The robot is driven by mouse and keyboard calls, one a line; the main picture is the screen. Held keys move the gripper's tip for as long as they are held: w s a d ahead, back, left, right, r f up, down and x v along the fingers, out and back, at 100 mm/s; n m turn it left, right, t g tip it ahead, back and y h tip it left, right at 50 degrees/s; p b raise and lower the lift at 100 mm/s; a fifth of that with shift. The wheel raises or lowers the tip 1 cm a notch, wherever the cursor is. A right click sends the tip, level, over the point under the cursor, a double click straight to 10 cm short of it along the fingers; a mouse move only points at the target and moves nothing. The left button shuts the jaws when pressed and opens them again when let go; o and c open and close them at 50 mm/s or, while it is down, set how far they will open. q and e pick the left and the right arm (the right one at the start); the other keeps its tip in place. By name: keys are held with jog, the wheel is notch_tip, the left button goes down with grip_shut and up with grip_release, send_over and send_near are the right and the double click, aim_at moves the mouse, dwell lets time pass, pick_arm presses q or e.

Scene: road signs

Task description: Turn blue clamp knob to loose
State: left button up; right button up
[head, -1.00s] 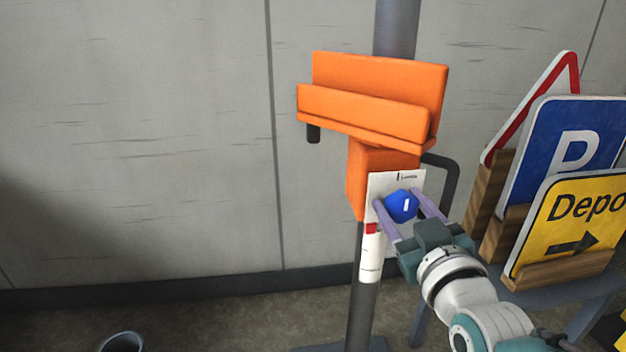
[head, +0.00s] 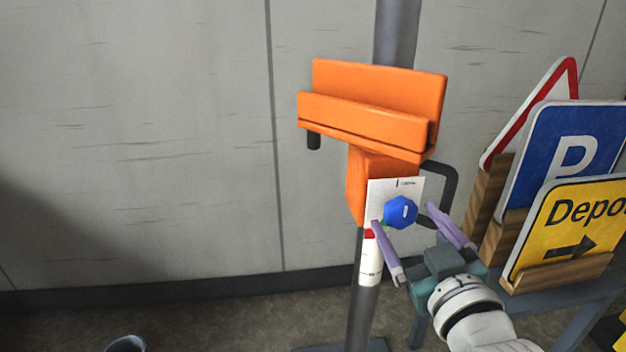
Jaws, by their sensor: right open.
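The blue clamp knob (head: 400,211) sits on a white plate (head: 380,191) on the front of the orange clamp. A white line on the knob points about upward, toward a dark tick and small lettering at the plate's top that looks like "Loose". A red patch (head: 369,234) and a bit of green show at the plate's lower left. My right gripper (head: 402,214) is open, with its purple fingers below and to either side of the knob, apart from it. My left gripper is out of view.
The orange holder (head: 372,100) is on a grey post, with a dark handle (head: 449,185) at its right. Road signs, including a blue P sign (head: 568,150) and a yellow sign (head: 570,225), stand in wooden racks close to the right. The left side is open before the wall.

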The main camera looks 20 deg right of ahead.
jog(key=p+v, duration=0.1)
jog(key=v, duration=0.5)
jog(key=shift+s, duration=0.4)
jog(key=shift+r, duration=0.1)
